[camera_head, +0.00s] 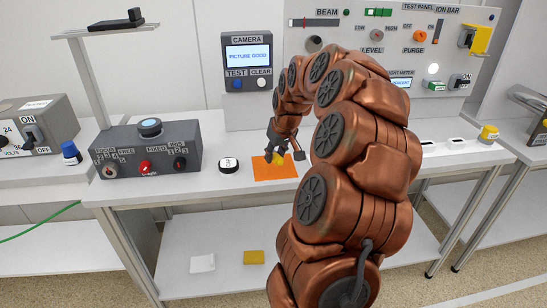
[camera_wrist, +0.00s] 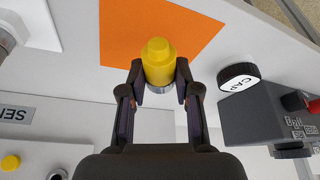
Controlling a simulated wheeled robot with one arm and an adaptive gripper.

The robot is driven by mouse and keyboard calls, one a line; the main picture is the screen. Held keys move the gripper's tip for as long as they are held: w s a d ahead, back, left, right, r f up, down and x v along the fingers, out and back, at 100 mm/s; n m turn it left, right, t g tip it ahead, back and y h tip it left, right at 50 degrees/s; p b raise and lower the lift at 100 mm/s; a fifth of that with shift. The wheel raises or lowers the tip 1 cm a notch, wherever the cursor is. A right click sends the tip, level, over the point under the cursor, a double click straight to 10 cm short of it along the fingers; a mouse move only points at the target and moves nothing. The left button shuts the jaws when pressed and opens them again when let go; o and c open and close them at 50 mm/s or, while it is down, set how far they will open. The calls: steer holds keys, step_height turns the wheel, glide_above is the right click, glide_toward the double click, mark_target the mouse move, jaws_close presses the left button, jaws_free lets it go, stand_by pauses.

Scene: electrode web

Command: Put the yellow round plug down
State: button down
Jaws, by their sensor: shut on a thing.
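The yellow round plug (camera_wrist: 158,58) is between the two fingertips of my gripper (camera_wrist: 160,84) in the wrist view, with a grey metal band at its lower end. In the head view the plug (camera_head: 279,158) shows as a small yellow patch under my gripper (camera_head: 277,151), partly hidden by it. An orange square mat (camera_head: 268,174) lies on the white bench top, and the plug is over or on it. I cannot tell whether the plug touches the mat. The wrist view also shows the orange mat (camera_wrist: 120,35) behind the plug.
A round capped button (camera_head: 228,165) sits left of the mat, and a dark control box (camera_head: 150,160) further left. A blue plug (camera_head: 70,152) stands at the far left and another yellow plug (camera_head: 489,133) at the right. The camera panel (camera_head: 247,62) rises behind.

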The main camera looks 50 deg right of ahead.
mark_target(274, 167)
steer(key=shift+w+d+f, duration=0.1)
steer(key=shift+w+d, duration=0.65)
steer(key=shift+w, duration=0.3)
steer(key=shift+f+p, duration=0.55)
steer(key=shift+f, duration=1.15)
steer(key=shift+f, duration=0.25)
steer(key=c, duration=0.8)
jaws_free()
steer(key=shift+r, duration=0.15)
steer(key=shift+r, duration=0.2)
steer(key=b+v, duration=0.1)
steer(key=v, duration=1)
steer(key=shift+s+a+r, duration=0.15)
steer(key=shift+s+r, duration=0.05)
steer(key=shift+r, duration=0.15)
